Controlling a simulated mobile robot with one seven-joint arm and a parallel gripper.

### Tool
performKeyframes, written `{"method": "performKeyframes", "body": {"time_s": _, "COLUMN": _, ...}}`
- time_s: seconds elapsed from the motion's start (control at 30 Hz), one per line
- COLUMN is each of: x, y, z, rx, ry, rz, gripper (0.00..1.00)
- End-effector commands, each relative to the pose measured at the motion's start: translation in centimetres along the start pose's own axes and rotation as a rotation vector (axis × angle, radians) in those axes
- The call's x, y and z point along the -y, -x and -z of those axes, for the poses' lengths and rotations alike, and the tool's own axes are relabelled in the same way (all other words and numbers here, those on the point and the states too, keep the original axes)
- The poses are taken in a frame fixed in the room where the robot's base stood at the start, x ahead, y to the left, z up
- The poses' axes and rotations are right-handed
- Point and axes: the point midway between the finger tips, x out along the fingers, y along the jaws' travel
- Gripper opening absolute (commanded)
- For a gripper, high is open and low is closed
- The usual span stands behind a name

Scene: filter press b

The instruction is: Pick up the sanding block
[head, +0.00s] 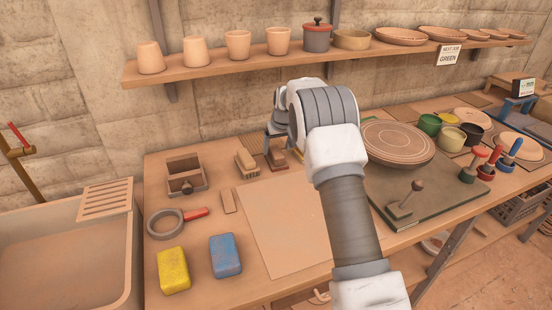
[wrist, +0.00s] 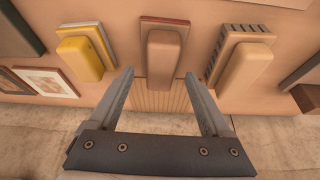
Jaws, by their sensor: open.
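The sanding block, which I take to be the one with a red-brown base and a wooden grip (wrist: 162,55), lies in the middle of the wrist view. In the head view its reddish base (head: 279,160) shows at the back of the bench, left of my arm. My gripper (wrist: 159,75) is open and empty. Its two fingers point toward the block, with the lower end of the wooden grip between the tips in the picture. I cannot tell how high the tips are above it.
A bristle brush (wrist: 245,58) lies close on the right in the wrist view, and a yellow-based block (wrist: 84,55) on the left. A ribbed wooden strip (wrist: 158,98) lies by the wall. The shelf (head: 205,70) with pots hangs above. The board (head: 285,220) in front is bare.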

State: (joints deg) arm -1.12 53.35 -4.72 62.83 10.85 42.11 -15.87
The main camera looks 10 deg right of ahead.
Motion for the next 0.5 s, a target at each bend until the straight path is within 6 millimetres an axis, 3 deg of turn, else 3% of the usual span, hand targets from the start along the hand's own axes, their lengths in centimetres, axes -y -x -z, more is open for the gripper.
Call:
{"method": "performKeyframes", "body": {"time_s": 0.03, "x": 0.1, "y": -1.1, "z": -0.3, "rx": 0.003, "ry": 0.000, "rz": 0.000, "gripper": 0.82}}
{"method": "performKeyframes", "body": {"time_s": 0.2, "x": 0.1, "y": -2.6, "z": -0.1, "rx": 0.000, "ry": 0.000, "rz": 0.000, "gripper": 0.82}}
{"method": "performKeyframes", "body": {"time_s": 0.5, "x": 0.1, "y": -2.8, "z": -0.1, "rx": -0.001, "ry": 0.000, "rz": 0.001, "gripper": 0.82}}
